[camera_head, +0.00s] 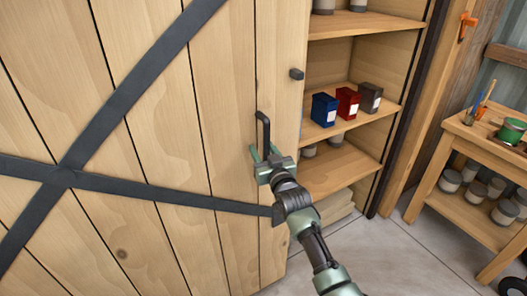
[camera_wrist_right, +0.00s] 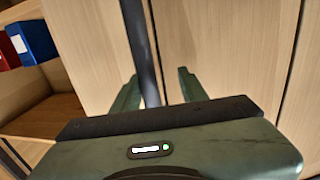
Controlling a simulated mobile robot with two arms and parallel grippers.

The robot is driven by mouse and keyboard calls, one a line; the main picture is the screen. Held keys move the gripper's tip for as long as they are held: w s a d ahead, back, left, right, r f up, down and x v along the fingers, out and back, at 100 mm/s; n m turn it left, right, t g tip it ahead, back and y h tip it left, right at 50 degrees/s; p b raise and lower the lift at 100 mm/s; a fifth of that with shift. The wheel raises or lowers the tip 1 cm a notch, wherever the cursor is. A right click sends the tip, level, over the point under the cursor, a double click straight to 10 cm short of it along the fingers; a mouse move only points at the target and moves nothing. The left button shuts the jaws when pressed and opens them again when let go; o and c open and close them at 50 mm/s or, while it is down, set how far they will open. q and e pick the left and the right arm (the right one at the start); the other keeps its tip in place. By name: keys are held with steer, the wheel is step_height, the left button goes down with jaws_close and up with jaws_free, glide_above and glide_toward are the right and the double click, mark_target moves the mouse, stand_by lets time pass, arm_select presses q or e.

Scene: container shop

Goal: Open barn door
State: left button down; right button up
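The wooden barn door (camera_head: 150,150) with dark metal straps fills the left of the head view. Its dark upright handle (camera_head: 262,122) is near the door's right edge. My right gripper (camera_head: 265,153) is at the lower part of the handle. In the right wrist view the handle (camera_wrist_right: 146,50) passes between the two green fingers of my right gripper (camera_wrist_right: 158,90). The fingers stand apart, with a visible gap on the right side of the bar, so the gripper is open around it. My left gripper is in neither view.
Right of the door, shelves (camera_head: 350,160) are exposed, holding a blue box (camera_head: 324,110), a red box (camera_head: 347,102) and a dark box (camera_head: 369,97). A small dark knob (camera_head: 296,74) sits near the door's edge. A workbench (camera_head: 475,140) with cans stands at right. Floor between is clear.

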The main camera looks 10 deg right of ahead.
steer(key=shift+s+d+f, duration=0.1)
steer(key=shift+s+f, duration=0.05)
steer(key=shift+s, duration=0.4)
steer(key=s+d+b, duration=0.1)
steer(key=s, duration=0.5)
steer(key=shift+s, duration=0.3)
